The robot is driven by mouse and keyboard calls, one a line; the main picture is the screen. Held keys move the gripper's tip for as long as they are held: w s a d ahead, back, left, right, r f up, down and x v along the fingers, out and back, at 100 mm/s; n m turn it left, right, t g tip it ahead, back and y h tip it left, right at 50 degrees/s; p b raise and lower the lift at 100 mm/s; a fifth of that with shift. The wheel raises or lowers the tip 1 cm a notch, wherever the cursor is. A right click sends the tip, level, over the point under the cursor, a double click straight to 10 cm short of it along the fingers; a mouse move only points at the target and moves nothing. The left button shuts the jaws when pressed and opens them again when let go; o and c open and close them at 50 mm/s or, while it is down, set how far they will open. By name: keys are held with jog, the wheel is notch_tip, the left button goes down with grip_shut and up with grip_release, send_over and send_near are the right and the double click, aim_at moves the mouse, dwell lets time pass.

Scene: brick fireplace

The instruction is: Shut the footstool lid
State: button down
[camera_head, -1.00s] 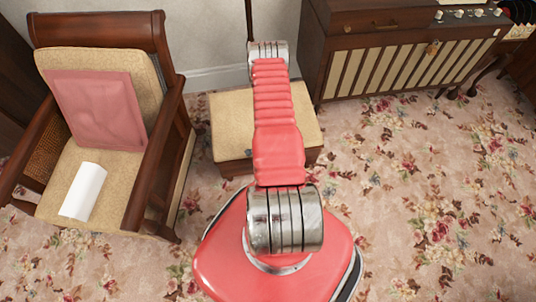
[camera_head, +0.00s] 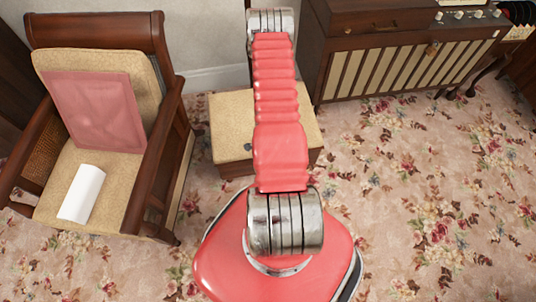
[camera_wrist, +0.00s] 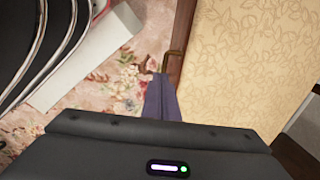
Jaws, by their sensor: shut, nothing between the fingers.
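The footstool (camera_head: 231,125) stands on the carpet in the middle of the head view, with a tan padded lid on a dark wooden base. Its lid looks level there, but my arm covers the middle, so I cannot tell if a gap remains. In the wrist view the tan patterned lid (camera_wrist: 245,60) fills the right side, beside a brown wooden edge with a brass handle (camera_wrist: 172,63). My gripper (camera_wrist: 161,80) is shut and empty, its tips close to that handle and edge; contact is unclear. The head view does not clearly show the gripper.
A wooden armchair (camera_head: 160,105) with a pink cushion (camera_head: 95,110) and a white roll (camera_head: 81,194) stands left of the footstool. A wooden radio cabinet (camera_head: 390,70) stands at the back right. Floral carpet (camera_head: 430,200) is open on the right.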

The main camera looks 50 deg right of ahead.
jog(key=shift+s+a+r, duration=0.15)
jog(key=shift+r, duration=0.85)
jog(key=shift+s+a+r, duration=0.15)
jog(key=shift+r, duration=0.85)
jog(key=s+a+r+n+g+y, duration=0.2)
jog(key=s+a+r+n, duration=0.1)
jog(key=s+a+n, duration=0.25)
jog(key=w+a+r+n, duration=0.3)
jog(key=r+n, duration=0.2)
jog(key=r, duration=0.6)
jog(key=w+a+r+n, duration=0.3)
jog(key=r+n, duration=0.1)
jog(key=r, duration=0.6)
jog(key=w+a+r+n, duration=0.3)
jog(key=r+n, duration=0.2)
jog(key=r, duration=0.6)
jog(key=a+r+n+t, duration=0.3)
jog(key=a+r, duration=0.5)
jog(key=r, duration=0.4)
jog(key=s+a+r+n+t+h, duration=0.1)
jog(key=a+r+n+t, duration=0.2)
jog(key=a+r, duration=0.6)
notch_tip(320, 180, up, 3)
jog(key=shift+s+r+n+t, duration=0.2)
jog(key=shift+n+t, duration=0.2)
jog(key=shift+n, duration=0.25)
